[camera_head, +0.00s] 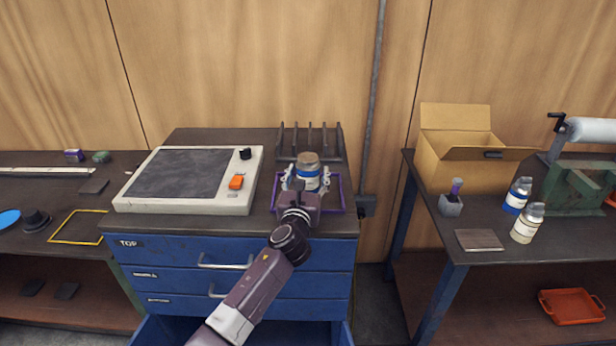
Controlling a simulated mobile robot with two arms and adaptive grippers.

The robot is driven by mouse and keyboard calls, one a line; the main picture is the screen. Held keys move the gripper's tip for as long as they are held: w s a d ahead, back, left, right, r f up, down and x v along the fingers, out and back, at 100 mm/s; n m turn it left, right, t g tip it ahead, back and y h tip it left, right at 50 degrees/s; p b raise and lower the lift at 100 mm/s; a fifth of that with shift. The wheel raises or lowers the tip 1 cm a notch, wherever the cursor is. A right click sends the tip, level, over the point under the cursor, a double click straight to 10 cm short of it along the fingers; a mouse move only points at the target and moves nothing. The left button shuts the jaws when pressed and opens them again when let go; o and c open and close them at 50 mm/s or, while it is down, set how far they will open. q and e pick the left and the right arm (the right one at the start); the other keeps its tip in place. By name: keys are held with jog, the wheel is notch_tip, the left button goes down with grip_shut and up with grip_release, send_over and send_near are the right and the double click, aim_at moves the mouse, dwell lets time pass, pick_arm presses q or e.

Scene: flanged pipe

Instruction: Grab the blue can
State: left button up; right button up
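A can with a blue and white band and a brownish top (308,160) stands upright at the right side of the blue cabinet's top, within a purple-rimmed tray (341,190). My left gripper (307,176) reaches in from the front, with a finger on each side of the can. Whether the fingers touch it or stand slightly apart cannot be told at this size. The can's lower part is hidden behind the gripper. My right gripper is not in view.
A white-framed plate device (130,195) with an orange switch lies left of the tray. A dark rack (311,150) with upright prongs stands behind the can. The right table holds a cardboard box (455,165) and two bottles (518,194) (527,224). A cabinet drawer is open below.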

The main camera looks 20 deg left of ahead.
pick_arm(q)
jog(key=c, duration=1.2)
jog(key=shift+r, duration=0.1)
jog(key=shift+c, duration=0.3)
